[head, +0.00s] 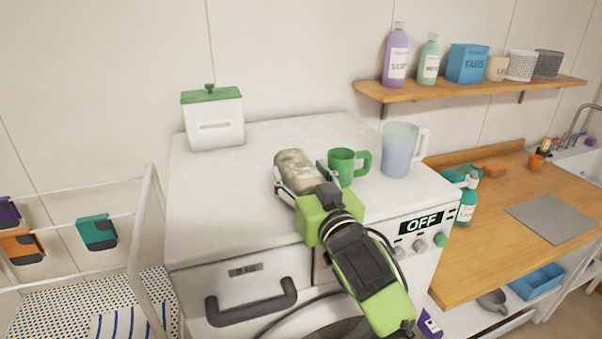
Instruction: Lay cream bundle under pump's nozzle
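The cream bundle (296,168) is a mottled beige roll over the white top of the washing machine (220,215). My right gripper (303,181), on a green and black arm, has its fingers along both sides of the bundle's near end and appears closed on it. I cannot tell whether the bundle touches the top. The pump bottle (466,205) is teal with a pale label, on the wooden counter (500,220) just right of the machine. My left gripper is not in view.
A green mug (342,164) stands close right of the bundle, with a bluish jug (398,150) beyond it. A white box with green lid (214,120) stands at back left.

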